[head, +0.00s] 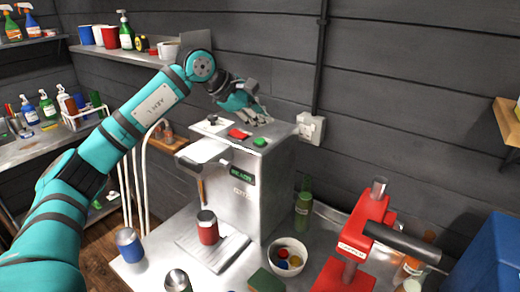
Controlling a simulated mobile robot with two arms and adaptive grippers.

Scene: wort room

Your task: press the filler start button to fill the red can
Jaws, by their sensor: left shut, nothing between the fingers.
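The filler (262,190) is a grey metal box with a small lit green display on its front. A green button (260,142) and a red button (239,134) sit on its top. The red can (208,227) stands upright on the drip tray (222,256), below the spout (200,188). My left gripper (262,120) is shut and empty, just above and behind the filler's top, close to the green button. I cannot tell if it touches anything. My right gripper is not in view.
A blue can (130,245) and another can (178,281) stand left and in front of the filler. A white bowl (287,257) of caps, a green bottle (303,207) and a red capper (362,240) stand to the right. A shelf (140,56) with cups is behind my left arm.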

